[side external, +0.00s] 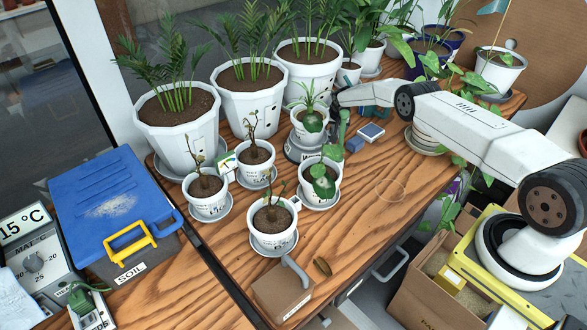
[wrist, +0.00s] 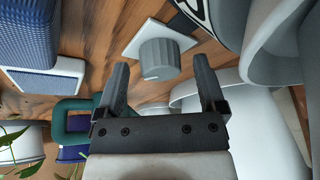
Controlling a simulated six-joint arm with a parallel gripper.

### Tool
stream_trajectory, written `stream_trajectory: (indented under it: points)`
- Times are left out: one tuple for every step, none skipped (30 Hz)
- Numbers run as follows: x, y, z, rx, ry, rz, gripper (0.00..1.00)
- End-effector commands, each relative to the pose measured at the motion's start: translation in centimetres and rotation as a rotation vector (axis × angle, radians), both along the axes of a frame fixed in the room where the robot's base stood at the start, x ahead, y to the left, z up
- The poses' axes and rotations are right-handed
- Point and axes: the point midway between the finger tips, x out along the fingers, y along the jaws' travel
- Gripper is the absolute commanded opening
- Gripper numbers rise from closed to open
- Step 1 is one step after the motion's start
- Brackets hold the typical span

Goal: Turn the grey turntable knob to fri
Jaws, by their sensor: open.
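The grey knob (wrist: 160,60) shows in the wrist view, round and ribbed, on a white square plate (wrist: 136,42) beside a dark round rim with white markings (wrist: 194,10). I cannot read which day it points to. My gripper (wrist: 161,66) is open, one finger on each side of the knob in the picture, with gaps on both sides. I cannot tell how far beyond the fingertips the knob lies. In the side view, a dark round turntable base (side external: 303,151) stands under a white pot (side external: 309,128); the knob and my fingertips are not clearly visible there.
Several white potted plants crowd the wooden table (side external: 345,235). White pots (wrist: 270,120) stand close on the right in the wrist view. Blue-and-white blocks (side external: 371,132) lie near the turntable. A separate temperature box with a knob (side external: 33,263) stands far left. The table's front right is fairly clear.

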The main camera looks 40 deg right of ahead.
Motion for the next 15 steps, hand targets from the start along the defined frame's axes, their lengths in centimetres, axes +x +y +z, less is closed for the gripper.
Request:
stream_trajectory:
  points:
    - [0.0, 0.0, 0.2, -0.001, -0.001, 0.000, 0.89]
    - [0.0, 0.1, 0.3, -0.001, -0.001, 0.000, 0.89]
    - [0.0, 0.1, 0.5, -0.001, -0.002, 0.000, 0.89]
    - [0.0, 0.1, 0.6, -0.001, -0.002, 0.000, 0.89]
    - [-0.1, 0.2, 0.7, 0.000, -0.001, 0.000, 0.89]
    - [-0.1, 0.2, 0.9, -0.001, -0.002, -0.001, 0.89]
    - [-0.1, 0.2, 1.0, -0.001, -0.002, -0.001, 0.89]
    - [-0.2, 0.3, 1.1, 0.000, -0.001, 0.000, 0.89]
    - [-0.3, 0.3, 1.3, 0.000, -0.001, 0.000, 0.89]
    - [-0.3, 0.4, 1.5, 0.000, -0.001, 0.000, 0.89]
    - [-0.3, 0.4, 1.6, 0.000, -0.003, 0.001, 0.89]
    - [-0.5, 0.5, 1.8, 0.000, -0.001, 0.001, 0.89]
    - [-0.5, 0.5, 2.0, -0.001, -0.002, 0.001, 0.89]
    - [-0.6, 0.6, 2.1, 0.000, -0.001, 0.001, 0.89]
    - [-0.7, 0.6, 2.3, 0.000, -0.001, 0.001, 0.89]
